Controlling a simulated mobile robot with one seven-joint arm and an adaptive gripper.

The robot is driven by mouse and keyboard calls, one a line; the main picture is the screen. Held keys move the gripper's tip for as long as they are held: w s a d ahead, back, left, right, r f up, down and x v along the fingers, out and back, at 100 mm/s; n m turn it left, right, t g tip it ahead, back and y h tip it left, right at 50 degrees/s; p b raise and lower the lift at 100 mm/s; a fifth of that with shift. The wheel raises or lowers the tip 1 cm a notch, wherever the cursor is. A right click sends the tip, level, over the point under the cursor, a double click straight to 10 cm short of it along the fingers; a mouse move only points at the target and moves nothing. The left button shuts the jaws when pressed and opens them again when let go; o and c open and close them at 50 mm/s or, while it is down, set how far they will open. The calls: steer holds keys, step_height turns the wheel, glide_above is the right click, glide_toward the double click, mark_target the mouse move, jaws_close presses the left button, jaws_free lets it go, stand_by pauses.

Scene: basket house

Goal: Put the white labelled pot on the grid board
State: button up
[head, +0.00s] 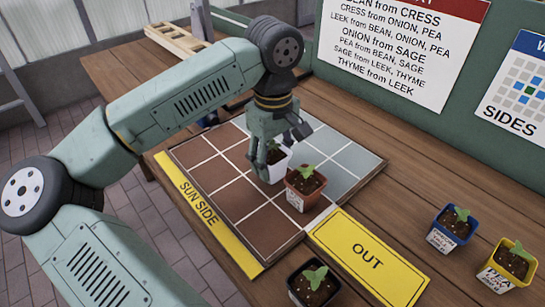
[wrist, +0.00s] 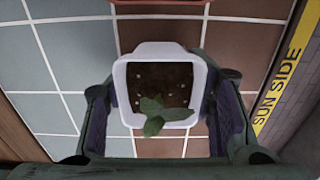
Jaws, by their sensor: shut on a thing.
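The white pot (head: 271,170) with a green seedling is at the grid board, held in my gripper (head: 268,146). Its label is not readable. In the wrist view the white pot (wrist: 160,54) sits between my two fingers (wrist: 160,112), seen from above with soil and leaves. The grid board (head: 235,205) has brown squares on the sun side and grey squares on the other. I cannot tell whether the pot's base touches the board. A terracotta pot (head: 304,187) stands on the board just in front of the white pot; its edge shows in the wrist view (wrist: 160,30).
A yellow OUT plate (head: 368,257) lies beside the board. A black pot (head: 313,284), a blue pot (head: 452,228) and a yellow pot (head: 508,266) stand on the wooden table. A yellow SUN SIDE strip (head: 205,213) edges the board. Rule signs (head: 405,45) hang behind.

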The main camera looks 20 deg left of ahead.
mark_target(273, 152)
steer(key=shift+f, duration=0.15)
steer(key=o, duration=1.6)
steer(key=shift+c, duration=0.2)
steer(key=shift+r, duration=0.35)
step_height(273, 152, up, 12)
steer(key=shift+f+b, duration=0.15)
steer(key=shift+b, duration=0.15)
